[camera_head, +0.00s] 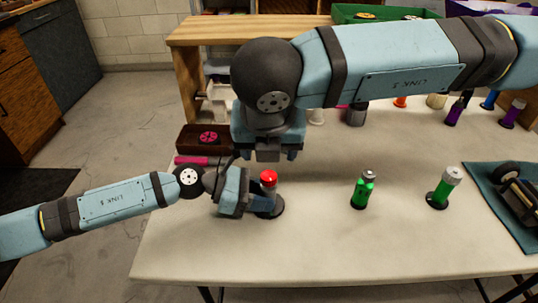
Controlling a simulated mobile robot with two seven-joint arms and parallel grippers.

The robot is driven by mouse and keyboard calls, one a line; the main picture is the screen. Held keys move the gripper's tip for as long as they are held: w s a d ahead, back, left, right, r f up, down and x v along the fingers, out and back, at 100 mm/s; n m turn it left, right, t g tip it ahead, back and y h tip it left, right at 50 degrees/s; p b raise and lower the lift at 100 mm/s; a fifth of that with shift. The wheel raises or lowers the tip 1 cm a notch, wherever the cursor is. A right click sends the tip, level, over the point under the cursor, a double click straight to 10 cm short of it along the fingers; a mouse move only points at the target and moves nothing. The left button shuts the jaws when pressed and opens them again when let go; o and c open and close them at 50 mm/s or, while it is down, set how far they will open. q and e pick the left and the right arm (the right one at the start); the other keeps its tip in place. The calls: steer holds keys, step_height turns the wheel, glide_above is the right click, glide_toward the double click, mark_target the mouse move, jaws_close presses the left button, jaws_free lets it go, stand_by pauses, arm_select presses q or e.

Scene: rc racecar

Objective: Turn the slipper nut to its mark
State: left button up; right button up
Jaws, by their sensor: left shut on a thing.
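My left gripper (262,200) is shut on a red-capped bottle (268,177) near the left part of the table. The bottle stands upright on a dark round base; the fingers hide part of its body. My right arm reaches across the top of the view. Its gripper (268,154) hangs above the table behind the red-capped bottle, and its finger opening cannot be made out. The racecar (518,192) lies on a teal mat (488,177) at the right edge, cut off by the frame. I cannot make out the slipper nut or its mark.
Two green bottles, one in the middle (364,188) and one with a grey cap (442,188), stand on the white table (330,255). A brown box (190,139) holds a pink wheel. A green bin (350,14) sits behind. The table's front is clear.

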arm_select(q)
steer(key=shift+f, duration=0.1)
stand_by(0.3)
steer(key=o, duration=0.9)
steer(key=shift+o, duration=0.2)
steer(key=shift+a, duration=0.1)
steer(key=v, duration=1.1)
steer(key=shift+a+r, duration=0.25)
steer(key=shift+a, duration=0.1)
steer(key=shift+s, duration=0.1)
